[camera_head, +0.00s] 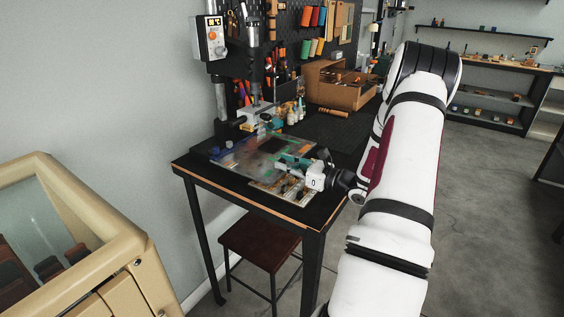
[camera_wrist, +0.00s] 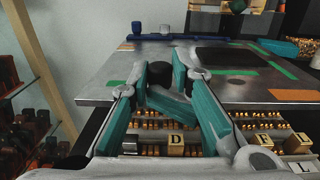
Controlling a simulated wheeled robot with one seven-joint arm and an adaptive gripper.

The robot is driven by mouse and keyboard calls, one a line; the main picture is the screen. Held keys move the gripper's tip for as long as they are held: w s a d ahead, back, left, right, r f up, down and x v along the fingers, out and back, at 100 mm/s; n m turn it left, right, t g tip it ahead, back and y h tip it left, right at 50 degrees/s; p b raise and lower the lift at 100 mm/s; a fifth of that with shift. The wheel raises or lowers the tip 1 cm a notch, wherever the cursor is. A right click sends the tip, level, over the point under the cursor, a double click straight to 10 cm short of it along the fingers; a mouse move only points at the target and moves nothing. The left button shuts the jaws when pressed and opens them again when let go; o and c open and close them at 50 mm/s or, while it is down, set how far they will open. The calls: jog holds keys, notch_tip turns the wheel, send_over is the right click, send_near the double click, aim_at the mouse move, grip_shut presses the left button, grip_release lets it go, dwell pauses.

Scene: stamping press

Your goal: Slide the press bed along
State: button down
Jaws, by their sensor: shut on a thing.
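The press bed is a grey metal plate (camera_head: 240,164) with green and orange tape marks, lying on the black table under the press. It also fills the upper middle of the wrist view (camera_wrist: 132,68), with a dark square on top. A round black knob (camera_wrist: 160,72) stands at the bed's near edge. My gripper (camera_head: 284,164), with teal fingers, reaches in from the right at the near side of the bed. In the wrist view my gripper (camera_wrist: 160,86) has its fingertips shut on the black knob, one on each side. The head view does not show the knob clearly.
The stamping press (camera_head: 252,60) with its control box (camera_head: 210,38) stands at the back left. Letter stamps (camera_wrist: 175,145) lie in a tray below the fingers. Small bottles (camera_head: 293,114) and a wooden box (camera_head: 340,88) stand behind the bed. A stool (camera_head: 258,243) is under the table.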

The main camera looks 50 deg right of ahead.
jog(key=shift+s+d+p, duration=0.25)
jog(key=shift+s+p, duration=0.3)
jog(key=shift+s, duration=1.3)
jog(key=shift+s+d+p, duration=0.25)
jog(key=shift+s+p, duration=0.3)
jog(key=shift+s, duration=1.3)
jog(key=shift+s+d+p, duration=0.25)
jog(key=shift+s+p, duration=0.3)
jog(key=shift+s, duration=1.3)
jog(key=c, duration=1.2)
grip_release()
jog(key=shift+w+f, duration=0.1)
jog(key=shift+o, duration=0.2)
jog(key=s+d, duration=0.2)
jog(key=s, duration=0.9)
jog(key=shift+s, duration=0.4)
